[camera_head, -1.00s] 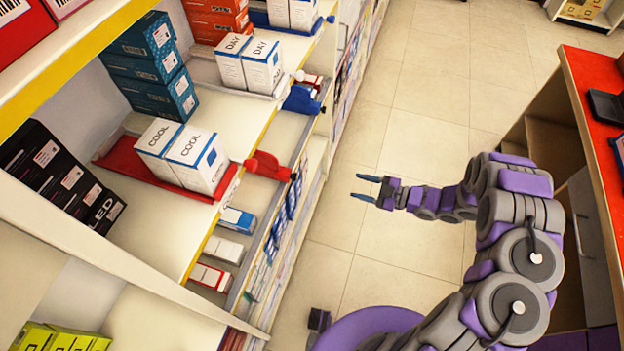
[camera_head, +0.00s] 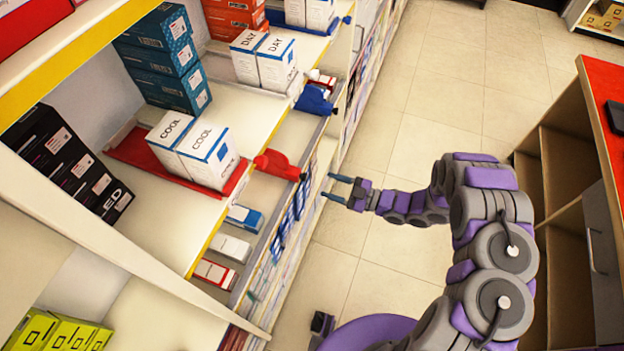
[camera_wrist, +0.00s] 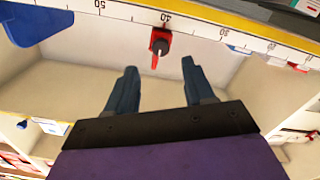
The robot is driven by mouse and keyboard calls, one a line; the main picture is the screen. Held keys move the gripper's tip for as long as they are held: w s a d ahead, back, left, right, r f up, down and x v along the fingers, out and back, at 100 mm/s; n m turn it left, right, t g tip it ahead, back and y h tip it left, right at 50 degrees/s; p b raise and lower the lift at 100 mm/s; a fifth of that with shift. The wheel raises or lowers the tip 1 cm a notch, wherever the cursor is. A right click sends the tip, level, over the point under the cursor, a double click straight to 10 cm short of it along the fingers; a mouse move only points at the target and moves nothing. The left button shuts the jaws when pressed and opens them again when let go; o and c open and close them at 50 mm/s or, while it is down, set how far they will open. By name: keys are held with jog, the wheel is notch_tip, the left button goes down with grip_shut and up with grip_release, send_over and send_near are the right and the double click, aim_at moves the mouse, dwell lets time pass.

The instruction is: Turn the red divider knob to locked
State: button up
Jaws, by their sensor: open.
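In the wrist view a small red knob mount with a dark round knob (camera_wrist: 160,44) sits on the shelf's front edge, below a ruler strip near the 40 mark. A thin red pointer on it points down in the picture. My gripper (camera_wrist: 157,72) is open and empty, its two dark blue fingers apart below the knob and not touching it. In the head view the red divider (camera_head: 278,165) projects from the shelf edge beside the white COOL boxes (camera_head: 195,150). My gripper (camera_head: 329,185) is right of it, fingers toward the shelf.
A blue divider (camera_head: 315,100) projects farther back along the same shelf, near the DAY boxes (camera_head: 264,60). Small boxes (camera_head: 230,248) stand on a lower shelf. A red-topped counter (camera_head: 600,115) is at right. The tiled floor (camera_head: 430,130) between is clear.

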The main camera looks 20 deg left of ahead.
aim_at(306, 178)
jog(key=shift+w+a+b, duration=0.15)
jog(key=shift+a+b, duration=0.05)
jog(key=shift+a, duration=1.55)
jog(key=shift+w+a+b, duration=0.1)
jog(key=shift+a+b, duration=0.05)
jog(key=shift+a, duration=1.6)
jog(key=shift+c, duration=0.2)
grip_shut()
